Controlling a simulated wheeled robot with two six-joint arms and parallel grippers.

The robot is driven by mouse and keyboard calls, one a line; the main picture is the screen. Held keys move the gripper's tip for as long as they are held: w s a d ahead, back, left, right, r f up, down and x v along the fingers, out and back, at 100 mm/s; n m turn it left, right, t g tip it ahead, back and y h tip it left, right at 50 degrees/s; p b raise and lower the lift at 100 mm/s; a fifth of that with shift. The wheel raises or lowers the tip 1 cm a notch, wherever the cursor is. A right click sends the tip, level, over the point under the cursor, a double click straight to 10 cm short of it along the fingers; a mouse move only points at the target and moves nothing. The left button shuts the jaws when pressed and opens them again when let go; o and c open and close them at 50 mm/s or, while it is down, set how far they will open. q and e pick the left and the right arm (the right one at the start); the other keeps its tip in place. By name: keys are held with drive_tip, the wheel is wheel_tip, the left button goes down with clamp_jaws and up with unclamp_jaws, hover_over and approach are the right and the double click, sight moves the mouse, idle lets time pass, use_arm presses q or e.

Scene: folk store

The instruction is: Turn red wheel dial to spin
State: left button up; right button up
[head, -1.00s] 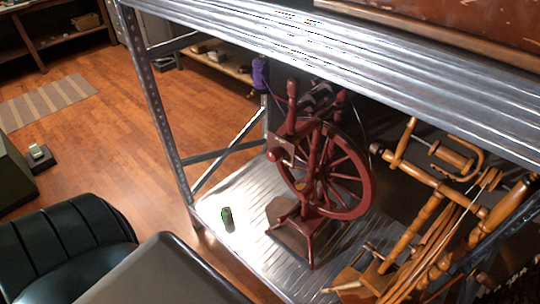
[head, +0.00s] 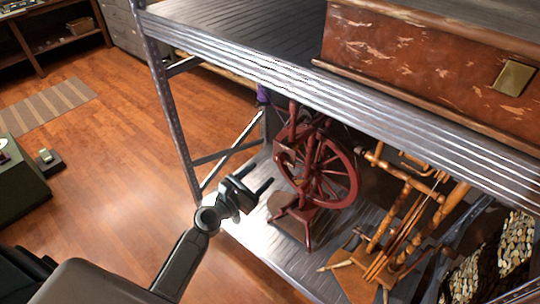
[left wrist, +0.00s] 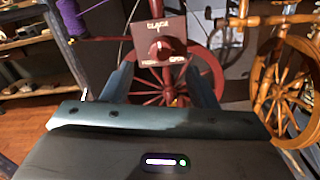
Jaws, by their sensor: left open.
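A dark red spinning wheel (head: 350,190) stands on the lower metal shelf, and its spoked wheel also shows in the left wrist view (left wrist: 214,76). A small brown panel (left wrist: 173,28) with lettering and a round red dial (left wrist: 159,50) faces the left wrist camera. My left gripper (head: 263,175) is open and empty, in front of the shelf and to the left of the spinning wheel. In the left wrist view its fingers (left wrist: 160,66) point toward the panel, with the dial showing between the tips. They look apart from it. My right gripper is out of view.
A wooden spinning wheel (head: 385,235) stands to the right on the same shelf. The upper metal shelf (head: 270,85) bears a worn red chest (head: 420,55) above. A metal post (head: 172,110) rises at the shelf's left corner. Open wooden floor lies to the left.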

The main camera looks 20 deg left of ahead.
sight(276, 161)
use_arm(q)
drive_tip(key=x, duration=0.5)
drive_tip(key=p+x, duration=0.1)
drive_tip(key=x, duration=0.4)
drive_tip(key=shift+w+d+f, duration=0.1)
drive_tip(key=shift+w+f, duration=0.15)
drive_tip(key=shift+w, duration=0.1)
drive_tip(key=shift+c, duration=0.2)
drive_tip(key=c, duration=0.9)
